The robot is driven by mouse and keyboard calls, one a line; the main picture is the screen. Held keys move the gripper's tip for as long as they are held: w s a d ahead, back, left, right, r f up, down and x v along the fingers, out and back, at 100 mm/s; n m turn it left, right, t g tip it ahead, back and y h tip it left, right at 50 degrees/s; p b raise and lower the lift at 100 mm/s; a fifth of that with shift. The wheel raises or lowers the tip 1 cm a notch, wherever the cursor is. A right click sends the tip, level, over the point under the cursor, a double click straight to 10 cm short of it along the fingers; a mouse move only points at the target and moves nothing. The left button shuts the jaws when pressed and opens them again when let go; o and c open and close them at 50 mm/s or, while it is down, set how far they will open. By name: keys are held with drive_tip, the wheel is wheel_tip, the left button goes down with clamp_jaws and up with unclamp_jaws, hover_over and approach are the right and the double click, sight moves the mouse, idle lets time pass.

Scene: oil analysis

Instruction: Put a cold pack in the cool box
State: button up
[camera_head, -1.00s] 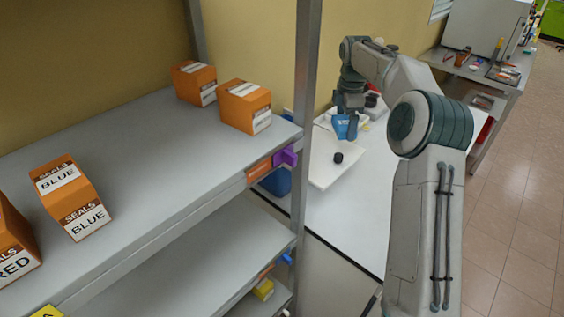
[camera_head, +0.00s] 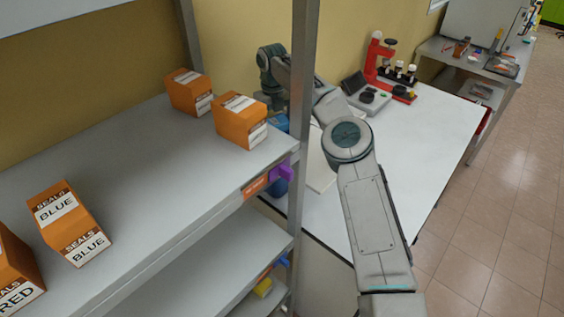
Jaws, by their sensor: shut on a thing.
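My gripper (camera_head: 274,101) is at the back left of the white bench, partly hidden behind an orange seals box and close to the shelf post. Its fingertips are hidden. A blue patch (camera_head: 279,122) shows just below it. I cannot clearly tell whether this is the held cold pack or part of the blue cool box. Another blue surface (camera_head: 280,187), low behind the shelf edge, looks like the cool box's side. Most of the cool box is hidden by the shelf.
A grey shelf (camera_head: 130,165) with orange seals boxes (camera_head: 241,120) and an upright post (camera_head: 303,110) stands in front of my gripper. A red microscope-like device (camera_head: 376,55) and a small grey instrument (camera_head: 366,95) stand on the bench (camera_head: 425,140). The bench's right part is clear.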

wheel_tip(320, 180, down, 13)
drive_tip(key=b, duration=0.4)
drive_tip(key=shift+a, duration=0.15)
drive_tip(key=shift+f+p, duration=0.4)
drive_tip(key=shift+f, duration=2.05)
drive_tip(key=o, duration=0.7)
drive_tip(key=shift+f, duration=0.2)
drive_tip(key=shift+o, duration=0.9)
drive_tip(key=shift+r, duration=0.3)
wheel_tip(320, 180, up, 12)
drive_tip(key=shift+f, duration=0.1)
